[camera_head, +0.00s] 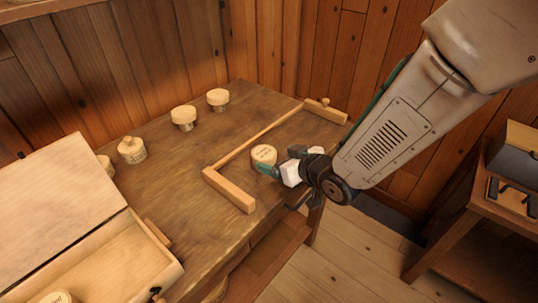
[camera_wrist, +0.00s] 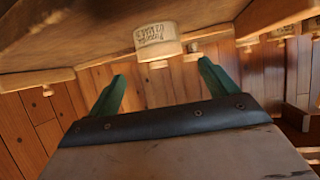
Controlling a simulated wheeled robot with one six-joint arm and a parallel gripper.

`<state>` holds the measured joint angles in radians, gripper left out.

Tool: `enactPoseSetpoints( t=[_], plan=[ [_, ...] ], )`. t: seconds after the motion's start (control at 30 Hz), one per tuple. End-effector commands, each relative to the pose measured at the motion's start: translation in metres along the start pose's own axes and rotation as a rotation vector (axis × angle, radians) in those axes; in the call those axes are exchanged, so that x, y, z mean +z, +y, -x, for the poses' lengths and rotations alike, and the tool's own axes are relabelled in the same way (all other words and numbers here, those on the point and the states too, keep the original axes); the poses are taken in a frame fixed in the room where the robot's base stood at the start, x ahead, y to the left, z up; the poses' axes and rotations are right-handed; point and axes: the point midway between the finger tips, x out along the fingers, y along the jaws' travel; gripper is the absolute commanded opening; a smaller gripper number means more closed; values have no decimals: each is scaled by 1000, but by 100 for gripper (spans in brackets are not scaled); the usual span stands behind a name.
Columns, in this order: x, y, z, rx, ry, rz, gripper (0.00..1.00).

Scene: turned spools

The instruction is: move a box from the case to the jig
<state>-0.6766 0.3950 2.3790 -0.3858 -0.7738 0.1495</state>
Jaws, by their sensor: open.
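A pale round wooden box (camera_head: 264,154) stands on the table between the end blocks of the jig (camera_head: 232,191), a wooden frame with a long thin rail. In the wrist view the box (camera_wrist: 157,38), with dark writing on its side, appears upside down beyond the fingertips. My gripper (camera_head: 272,170) is beside the box on its near right side. Its green fingers (camera_wrist: 162,72) are spread with nothing between them. The case (camera_head: 150,262) lies open at the left, its lid raised. Another round box (camera_head: 57,297) shows partly inside it, cut off by the picture edge.
Several round wooden pieces stand along the back of the table: a knobbed one (camera_head: 132,151), two flat-topped ones (camera_head: 183,117) (camera_head: 217,98), and one partly hidden by the lid. The table (camera_head: 185,190) is clear between case and jig. A side stand (camera_head: 475,220) is at right.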

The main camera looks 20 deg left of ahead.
Motion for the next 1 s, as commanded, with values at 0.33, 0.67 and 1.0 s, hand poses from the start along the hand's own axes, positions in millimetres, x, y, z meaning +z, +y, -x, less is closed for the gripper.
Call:
enactPoseSetpoints(
  t=[0.33,0.67,1.0],
  plan=[
    [0,0,43,1,1,-1,85],
    [-2,8,49,22,-12,-3,85],
    [-8,131,193,419,-348,-167,85]
  ],
)
